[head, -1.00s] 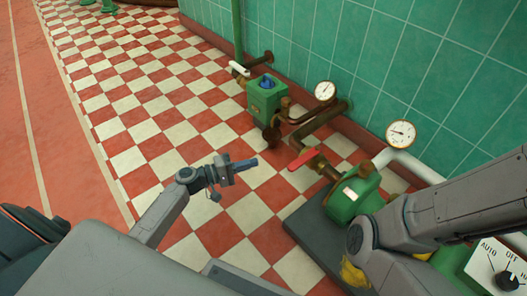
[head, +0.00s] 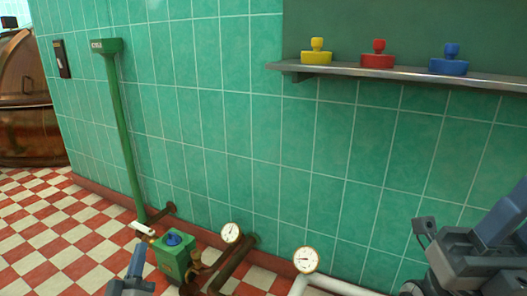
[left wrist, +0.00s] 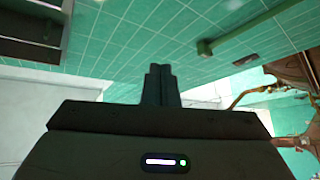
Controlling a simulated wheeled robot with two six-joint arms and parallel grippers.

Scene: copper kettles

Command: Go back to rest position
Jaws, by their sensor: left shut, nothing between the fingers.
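My left gripper (head: 138,262) shows at the bottom edge of the head view, left of the middle, pointing up. Its fingers are together and empty; in the left wrist view the two fingers (left wrist: 160,84) also lie side by side with nothing between them. In the head view it is just left of the green valve box (head: 175,256) with a blue knob. My right arm's end (head: 500,217) comes in at the lower right, partly cut off by the frame. The state of its fingers is not clear.
Pipes with two gauges (head: 231,232) run along the green tiled wall. A metal shelf (head: 400,75) holds yellow (head: 317,57), red (head: 377,61) and blue (head: 449,66) knobbed pieces. A green post (head: 124,130) stands at the left. A copper vessel (head: 28,125) is beyond; the checkered floor (head: 60,235) is clear.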

